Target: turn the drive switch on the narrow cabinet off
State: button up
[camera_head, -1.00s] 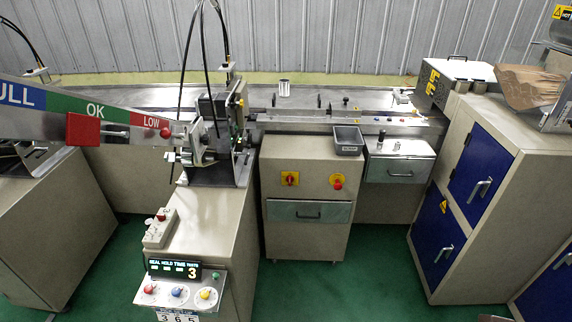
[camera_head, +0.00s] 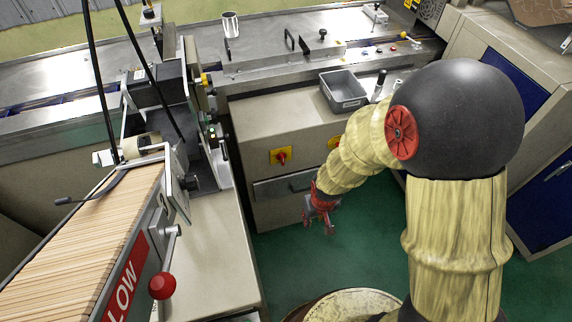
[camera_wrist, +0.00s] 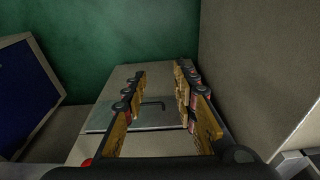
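The narrow cabinet (camera_head: 262,110) stands in the middle of the head view, with a drawer on its front. The drive switch, a red knob on a yellow plate (camera_head: 281,156), is on the front panel above the drawer; the way the knob points is too small to tell. A second yellow plate (camera_head: 334,142) on the right is mostly hidden by my arm. My gripper (camera_head: 318,226) hangs below and right of the switch, near the drawer, apart from the knob. In the wrist view its fingers (camera_wrist: 160,76) are apart and empty, with a drawer handle (camera_wrist: 152,104) seen between them.
A grey bin (camera_head: 343,92) sits on the cabinet top. At the left, a feeder of wooden sticks (camera_head: 85,240) with a red-knobbed lever (camera_head: 162,287) juts forward. Blue-doored cabinets (camera_head: 545,205) stand at the right. Green floor (camera_head: 365,225) is open in front of the cabinet.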

jog(key=w+a+f+t, duration=0.1)
jog(key=w+a+f, duration=0.1)
jog(key=f, duration=0.4)
jog(key=w+a+f+t, duration=0.1)
jog(key=w+f+t, duration=0.15)
jog(key=f, duration=0.45)
jog(key=t+y, duration=0.3)
jog(key=t, duration=0.9)
send_near(283, 161)
jog(key=w, duration=0.2)
jog(key=shift+n, duration=0.4)
jog(key=shift+w+a+f+b, duration=0.1)
jog(key=shift+w+a+b, duration=0.2)
jog(key=shift+w, duration=0.8)
jog(key=shift+w+a+f+b, duration=0.15)
jog(key=shift+w+b, duration=0.25)
jog(key=shift+w, duration=0.7)
jog(key=shift+w+a+b, duration=0.25)
jog(key=shift+w+b, duration=0.1)
jog(key=shift+w, duration=0.75)
jog(key=shift+c, duration=0.9)
grip_shut()
